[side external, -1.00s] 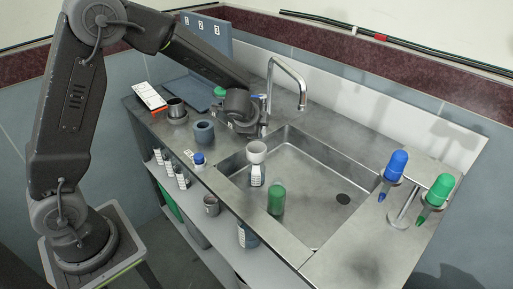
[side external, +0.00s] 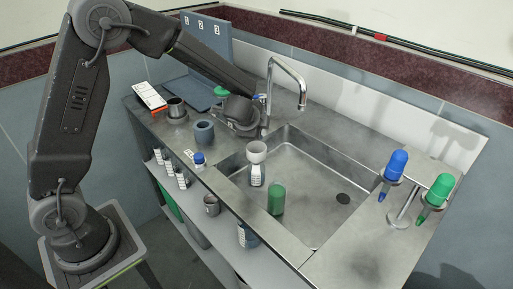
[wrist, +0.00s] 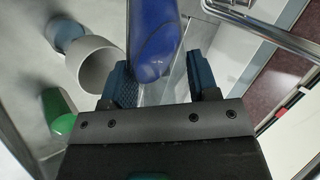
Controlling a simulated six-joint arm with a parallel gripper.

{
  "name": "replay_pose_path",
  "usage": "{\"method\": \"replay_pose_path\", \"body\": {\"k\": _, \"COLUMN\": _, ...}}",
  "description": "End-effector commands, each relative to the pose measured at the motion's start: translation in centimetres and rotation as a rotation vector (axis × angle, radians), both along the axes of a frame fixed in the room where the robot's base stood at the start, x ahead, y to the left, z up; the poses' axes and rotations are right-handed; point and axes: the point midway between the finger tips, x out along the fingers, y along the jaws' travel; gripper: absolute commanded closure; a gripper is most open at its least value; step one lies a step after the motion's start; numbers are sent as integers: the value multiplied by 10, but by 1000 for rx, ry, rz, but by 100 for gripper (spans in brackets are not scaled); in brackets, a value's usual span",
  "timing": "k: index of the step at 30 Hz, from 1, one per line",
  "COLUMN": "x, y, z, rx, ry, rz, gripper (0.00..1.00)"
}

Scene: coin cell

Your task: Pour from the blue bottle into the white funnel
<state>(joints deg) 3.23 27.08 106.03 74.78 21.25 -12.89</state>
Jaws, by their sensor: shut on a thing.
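In the wrist view the blue bottle (wrist: 152,35) reaches up from between the blue finger pads of my gripper (wrist: 158,82). My gripper is shut on it; the part between the fingers looks clear. In the side view my gripper (side external: 241,126) is over the counter beside the tap, and the bottle is mostly hidden by the wrist. The white funnel (side external: 256,150) sits on top of a labelled bottle (side external: 256,176) at the sink's left side, apart from my gripper. It also shows in the wrist view (wrist: 92,65), left of the blue bottle.
A green cup (side external: 276,199) stands near the funnel. The tap (side external: 296,77) rises close to my gripper. A blue-grey cup (side external: 204,132), a metal cup (side external: 176,109) and a small blue-capped bottle (side external: 198,160) are left of the sink. The sink's right part is clear.

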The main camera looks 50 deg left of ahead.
Motion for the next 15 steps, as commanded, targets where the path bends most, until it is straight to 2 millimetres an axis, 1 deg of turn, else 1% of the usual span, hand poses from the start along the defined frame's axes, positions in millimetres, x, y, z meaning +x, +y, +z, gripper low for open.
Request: {"method": "replay_pose_path", "body": {"k": 15, "x": 0, "y": 0, "z": 1, "rx": 27, "ry": -16, "rz": 0, "gripper": 74}}
